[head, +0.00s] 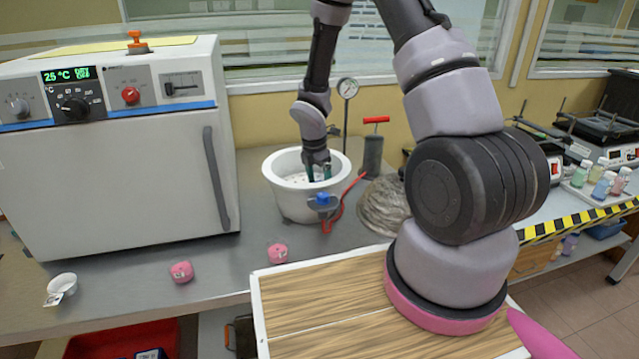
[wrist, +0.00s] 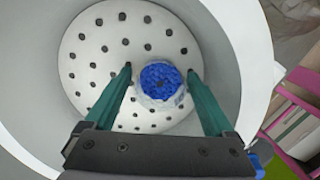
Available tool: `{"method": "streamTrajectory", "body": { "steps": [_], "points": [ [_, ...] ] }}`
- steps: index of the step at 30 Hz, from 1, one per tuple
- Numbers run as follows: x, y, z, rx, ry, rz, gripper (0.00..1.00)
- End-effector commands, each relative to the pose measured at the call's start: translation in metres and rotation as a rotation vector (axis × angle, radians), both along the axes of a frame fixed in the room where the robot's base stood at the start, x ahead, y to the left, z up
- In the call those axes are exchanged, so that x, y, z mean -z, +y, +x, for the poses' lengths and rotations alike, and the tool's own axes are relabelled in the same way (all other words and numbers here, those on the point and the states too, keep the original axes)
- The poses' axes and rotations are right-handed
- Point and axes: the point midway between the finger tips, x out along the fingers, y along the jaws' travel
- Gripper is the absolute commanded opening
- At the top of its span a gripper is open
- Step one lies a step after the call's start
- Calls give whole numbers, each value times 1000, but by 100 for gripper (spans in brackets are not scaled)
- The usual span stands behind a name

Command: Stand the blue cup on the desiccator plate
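The blue cup (wrist: 160,78), pale-walled with blue grains inside, stands upright on the white, perforated desiccator plate (wrist: 92,50). The plate lies inside the white round desiccator (head: 296,204), whose wall surrounds it in the wrist view (wrist: 222,22). My gripper (wrist: 159,70) reaches down into the desiccator. Its two green fingers are open, one on each side of the cup, with a small gap visible on both sides. In the head view my gripper (head: 320,172) shows inside the rim, and the cup is hidden there.
A white oven (head: 120,170) stands left of the desiccator. A hand pump (head: 373,155) and gauge (head: 347,90) stand behind, with a red hose (head: 345,195). Two pink lumps (head: 181,271) and a small white dish (head: 62,283) lie on the front bench. A wooden-topped surface (head: 325,300) is nearer.

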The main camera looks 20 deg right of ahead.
Motion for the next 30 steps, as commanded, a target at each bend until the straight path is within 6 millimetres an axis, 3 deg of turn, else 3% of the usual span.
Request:
{"method": "streamTrajectory", "body": {
  "steps": [9,13,24,30],
  "points": [
    [-1,0,0,0,0,0,94],
    [-11,1,1,1,-3,1,94],
    [-86,9,-3,1,-5,1,94],
    [-114,12,-5,2,-2,1,94]
  ]
}}
